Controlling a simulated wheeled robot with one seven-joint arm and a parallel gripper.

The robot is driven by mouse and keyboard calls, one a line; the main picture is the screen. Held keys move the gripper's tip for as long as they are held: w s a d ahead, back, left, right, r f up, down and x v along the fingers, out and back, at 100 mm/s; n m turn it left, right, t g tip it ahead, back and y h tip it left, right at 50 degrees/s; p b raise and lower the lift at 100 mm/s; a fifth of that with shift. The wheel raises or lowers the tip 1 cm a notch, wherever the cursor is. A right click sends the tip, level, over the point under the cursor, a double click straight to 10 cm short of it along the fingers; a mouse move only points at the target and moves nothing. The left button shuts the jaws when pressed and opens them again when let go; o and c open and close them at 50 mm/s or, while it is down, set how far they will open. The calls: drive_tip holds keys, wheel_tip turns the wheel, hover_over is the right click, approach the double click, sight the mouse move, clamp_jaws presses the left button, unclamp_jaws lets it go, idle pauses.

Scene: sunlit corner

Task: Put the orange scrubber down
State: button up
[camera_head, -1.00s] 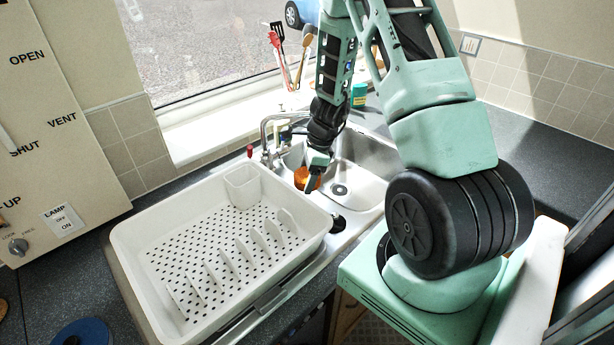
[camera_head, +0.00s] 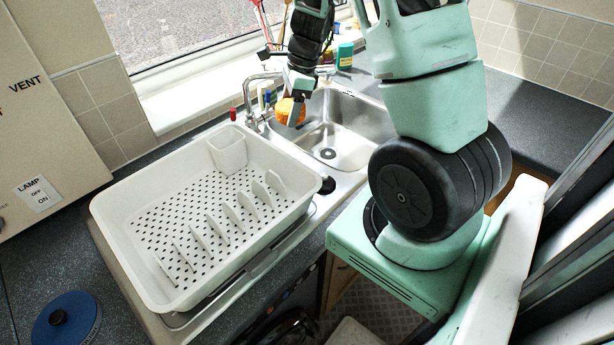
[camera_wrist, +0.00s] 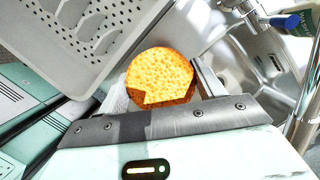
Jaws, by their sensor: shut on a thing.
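The orange scrubber (camera_head: 289,109) is in my gripper (camera_head: 294,122), which is high at the left side of the sink in the head view. In the wrist view the scrubber (camera_wrist: 160,76) is a round, porous orange piece with a notch of shadow at its lower left. My gripper (camera_wrist: 163,92) is shut on it, with one finger at each side. The steel sink basin (camera_head: 350,138) is beside and below the gripper. I cannot tell the exact height of the scrubber above the sink.
A white dish rack (camera_head: 140,262), empty, stands left of the sink. The tap (camera_head: 262,90) and small bottles are behind the gripper. A green-and-yellow container (camera_head: 345,56) stands near the window. A blue round lid (camera_head: 66,318) lies at lower left. The right counter (camera_head: 540,130) is clear.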

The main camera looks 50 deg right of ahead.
drive_tip(key=shift+s+a+r, duration=0.1)
drive_tip(key=shift+s+r, duration=0.05)
drive_tip(key=shift+r, duration=0.4)
drive_tip(key=shift+s+a+r, duration=0.1)
drive_tip(key=shift+r, duration=0.4)
drive_tip(key=shift+s+f+b, duration=0.1)
drive_tip(key=shift+f+b, duration=0.1)
drive_tip(key=shift+b, duration=0.1)
wheel_tip(320, 180, down, 17)
drive_tip(key=shift+b, duration=0.45)
drive_tip(key=shift+f, duration=0.25)
drive_tip(key=o, duration=1.1)
drive_tip(key=shift+r, duration=0.1)
drive_tip(key=shift+r, duration=0.15)
